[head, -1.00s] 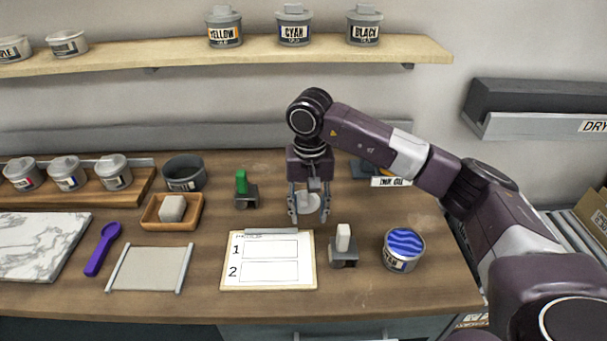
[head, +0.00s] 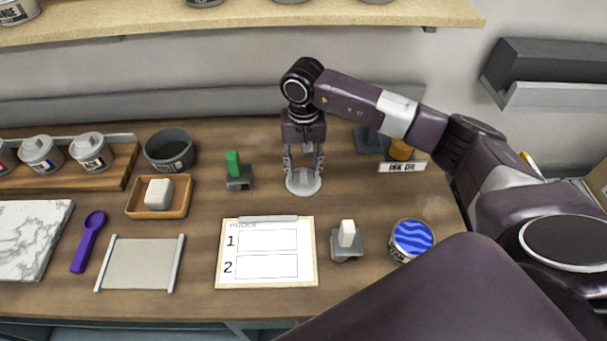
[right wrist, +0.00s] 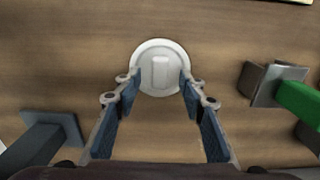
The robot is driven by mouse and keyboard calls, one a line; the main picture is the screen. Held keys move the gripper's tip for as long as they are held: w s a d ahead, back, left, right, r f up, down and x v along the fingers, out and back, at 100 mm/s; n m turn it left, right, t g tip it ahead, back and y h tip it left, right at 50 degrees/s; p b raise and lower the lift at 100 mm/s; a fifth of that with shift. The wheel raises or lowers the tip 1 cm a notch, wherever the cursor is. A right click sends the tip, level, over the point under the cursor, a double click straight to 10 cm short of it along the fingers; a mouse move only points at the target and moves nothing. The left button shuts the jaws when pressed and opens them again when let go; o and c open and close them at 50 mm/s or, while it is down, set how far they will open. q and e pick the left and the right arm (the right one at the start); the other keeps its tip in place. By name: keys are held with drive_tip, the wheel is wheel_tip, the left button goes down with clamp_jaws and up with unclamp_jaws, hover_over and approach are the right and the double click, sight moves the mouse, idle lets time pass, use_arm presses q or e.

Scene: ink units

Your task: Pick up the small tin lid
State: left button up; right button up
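The small tin lid (head: 304,183), a pale grey round disc with a raised knob, lies on the wooden bench behind the proof clipboard. It also shows in the right wrist view (right wrist: 160,68), just beyond the fingertips. My right gripper (head: 303,166) points down over the lid. Its two fingers are spread apart, with the knob between them in line of sight; I see no contact with the knob. The open fingers also show in the right wrist view (right wrist: 158,85). My left gripper is in neither view.
A green-handled block (head: 238,172) stands left of the lid, and an ink oil holder (head: 402,166) stands to the right. The proof clipboard (head: 226,280), a white-handled block (head: 346,240) and a blue-topped tin (head: 411,240) are in front. A dark bowl (head: 170,152) stands further left.

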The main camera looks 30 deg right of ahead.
wheel_tip(320, 180, down, 2)
drive_tip(key=shift+f, duration=0.1)
drive_tip(key=shift+c, duration=1.2)
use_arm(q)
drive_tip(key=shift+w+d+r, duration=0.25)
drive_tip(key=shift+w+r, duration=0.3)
use_arm(e)
clamp_jaws()
